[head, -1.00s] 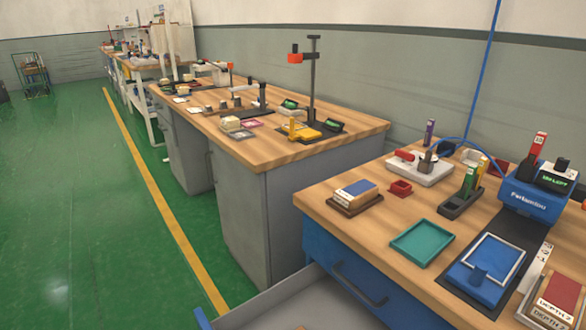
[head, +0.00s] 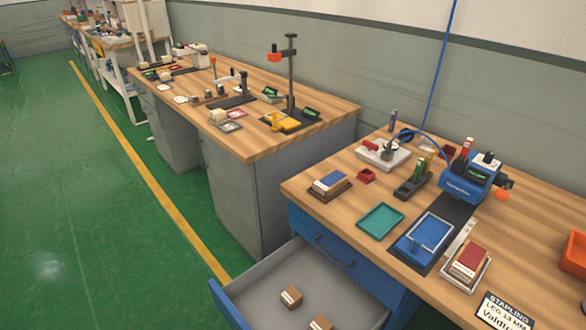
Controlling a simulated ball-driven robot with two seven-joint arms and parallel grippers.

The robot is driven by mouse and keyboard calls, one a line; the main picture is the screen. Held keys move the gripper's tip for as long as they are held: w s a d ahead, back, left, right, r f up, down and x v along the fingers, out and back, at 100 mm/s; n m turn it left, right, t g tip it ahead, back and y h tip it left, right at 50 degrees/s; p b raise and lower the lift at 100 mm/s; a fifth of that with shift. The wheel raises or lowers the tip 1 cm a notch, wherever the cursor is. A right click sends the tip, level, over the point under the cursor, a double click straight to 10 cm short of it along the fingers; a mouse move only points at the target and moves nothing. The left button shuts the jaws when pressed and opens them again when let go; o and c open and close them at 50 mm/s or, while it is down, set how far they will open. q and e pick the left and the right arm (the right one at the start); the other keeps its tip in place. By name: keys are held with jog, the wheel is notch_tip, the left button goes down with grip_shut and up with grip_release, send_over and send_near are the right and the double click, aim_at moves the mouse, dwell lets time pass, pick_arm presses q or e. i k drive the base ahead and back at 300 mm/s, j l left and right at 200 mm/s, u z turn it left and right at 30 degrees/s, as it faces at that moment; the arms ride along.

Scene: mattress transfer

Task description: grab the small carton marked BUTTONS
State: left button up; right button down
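Two small brown cartons lie in an open drawer (head: 255,278) under the near bench. One carton (head: 291,296) sits toward the middle of the drawer and has a pale patch on it. The other carton (head: 320,323) is at the bottom edge of the picture and is partly cut off. I cannot read a marking on either one, so I cannot tell which is marked BUTTONS. Neither of my grippers shows in the head view.
The near wooden bench (head: 340,208) holds a teal tray (head: 380,222), a blue tray (head: 424,236), a blue device (head: 466,188) and an orange bin (head: 574,255). A second bench (head: 255,140) stands behind. Green floor (head: 90,230) to the left is clear.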

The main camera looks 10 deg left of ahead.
aim_at(291, 298)
jog(key=u, duration=0.75)
jog(key=k+l, duration=0.1)
jog(key=l, duration=0.3)
jog(key=k+l, duration=0.1)
jog(key=l, duration=0.3)
